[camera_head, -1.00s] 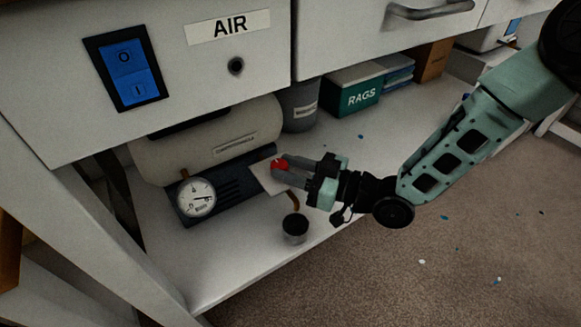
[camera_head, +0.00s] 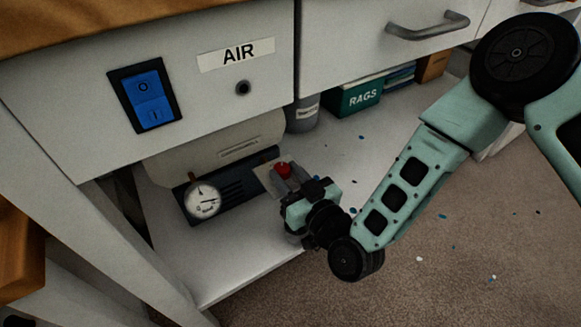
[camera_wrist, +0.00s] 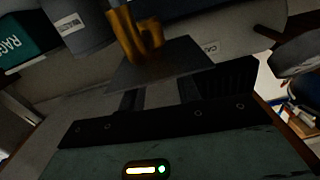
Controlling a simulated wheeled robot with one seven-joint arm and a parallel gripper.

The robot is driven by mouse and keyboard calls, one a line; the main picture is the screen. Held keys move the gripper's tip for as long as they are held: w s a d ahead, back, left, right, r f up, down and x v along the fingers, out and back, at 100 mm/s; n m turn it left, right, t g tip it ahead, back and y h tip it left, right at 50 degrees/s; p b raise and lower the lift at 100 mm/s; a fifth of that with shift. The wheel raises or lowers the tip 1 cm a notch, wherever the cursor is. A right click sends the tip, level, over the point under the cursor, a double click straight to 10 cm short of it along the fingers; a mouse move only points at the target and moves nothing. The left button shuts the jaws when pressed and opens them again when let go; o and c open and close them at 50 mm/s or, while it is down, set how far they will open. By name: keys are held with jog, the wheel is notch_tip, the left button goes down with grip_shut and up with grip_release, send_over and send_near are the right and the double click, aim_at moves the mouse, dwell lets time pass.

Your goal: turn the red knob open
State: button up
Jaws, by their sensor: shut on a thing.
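The red knob (camera_head: 283,169) sits at the right end of the dark compressor unit on the shelf, by a pale plate. My gripper (camera_head: 287,178) reaches it from the lower right, its grey fingers shut on the knob, whose red top shows between the tips. In the wrist view my gripper (camera_wrist: 160,94) points at a dark plate with a brass pipe piece (camera_wrist: 135,35) behind it. The knob is not distinguishable there. The knob's exact turn angle cannot be told.
The white-faced gauge (camera_head: 202,201) stands left of the knob. The tank (camera_head: 215,147) lies behind it, and the cabinet front with the blue switch (camera_head: 150,100) overhangs. A green RAGS box (camera_head: 357,97) stands at the back. The shelf (camera_head: 375,135) is mostly free on the right.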

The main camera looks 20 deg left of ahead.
jog(key=m+t+h+p, duration=0.1)
jog(key=m+t+h, duration=0.1)
jog(key=h, duration=0.1)
jog(key=s+m+t+h+p, duration=0.1)
jog(key=shift+a+r+m+t+p, duration=0.15)
jog(key=shift+a+m+t+p, duration=0.2)
jog(key=shift+a+m+t, duration=0.05)
jog(key=m+h+p, duration=0.1)
jog(key=h, duration=0.1)
jog(key=m+t+h+p, duration=0.1)
jog(key=m+t+h, duration=0.1)
jog(key=h, duration=0.1)
jog(key=shift+a+m+h+p, duration=0.3)
jog(key=shift+a+p, duration=0.05)
jog(key=shift+p, duration=0.05)
jog(key=shift+a+m+t+h+p, duration=0.2)
jog(key=shift+m+h+p, duration=0.25)
jog(key=shift+m+h, duration=0.8)
jog(key=shift+a+m+t+h+p, duration=0.2)
jog(key=shift+m+h+p, duration=0.35)
jog(key=shift+h, duration=1.3)
jog(key=shift+m+h, duration=0.3)
jog(key=shift+h, duration=0.1)
jog(key=o, duration=1)
notch_tip(320, 180, up, 10)
jog(key=p, duration=0.3)
